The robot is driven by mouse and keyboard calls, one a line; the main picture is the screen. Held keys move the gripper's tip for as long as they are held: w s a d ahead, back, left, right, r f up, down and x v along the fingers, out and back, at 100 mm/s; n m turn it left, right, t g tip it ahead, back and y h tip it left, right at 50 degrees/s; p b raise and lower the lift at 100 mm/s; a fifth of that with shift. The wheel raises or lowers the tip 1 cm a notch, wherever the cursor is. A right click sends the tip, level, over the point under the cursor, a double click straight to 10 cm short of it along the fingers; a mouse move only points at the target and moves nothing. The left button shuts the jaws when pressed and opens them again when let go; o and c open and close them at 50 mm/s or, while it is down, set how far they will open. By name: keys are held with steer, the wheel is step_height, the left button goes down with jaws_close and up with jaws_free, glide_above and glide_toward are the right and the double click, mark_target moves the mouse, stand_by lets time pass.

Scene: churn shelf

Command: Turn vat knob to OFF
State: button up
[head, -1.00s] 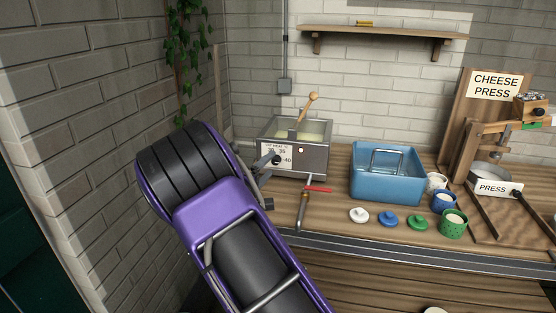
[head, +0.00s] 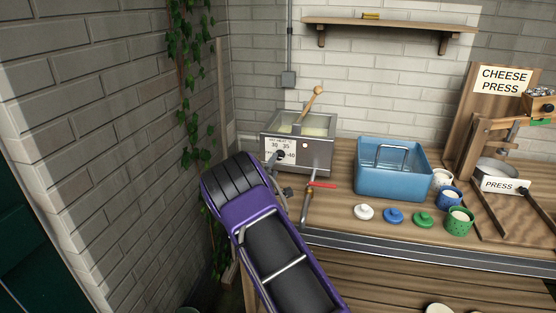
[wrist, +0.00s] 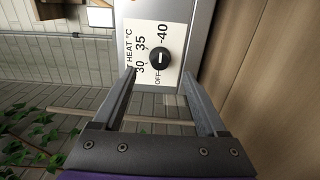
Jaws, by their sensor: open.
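The steel vat (head: 318,160) stands at the back left of the bench, with a white dial plate (head: 272,150) on its front. The round black vat knob (wrist: 159,60) is clear in the wrist view, on the plate (wrist: 144,72) marked OFF, 30, 35 and 40. It carries a short pale mark; I cannot tell which end points to a setting. My gripper (wrist: 159,73) is open, its fingers on either side of the knob's line, with a gap between them and the knob. In the head view my gripper (head: 277,172) is just in front of the dial, partly hidden by my arm.
A wooden-handled tool (head: 313,101) leans in the vat. Right are a blue tub (head: 392,184), small lids (head: 393,216), cups (head: 459,221) and the cheese press (head: 498,120). A brick wall (head: 100,140) with ivy closes the left.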

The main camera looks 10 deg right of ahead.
mark_target(279, 157)
steer(key=shift+x, duration=3.1)
steer(key=shift+c, duration=0.2)
jaws_close()
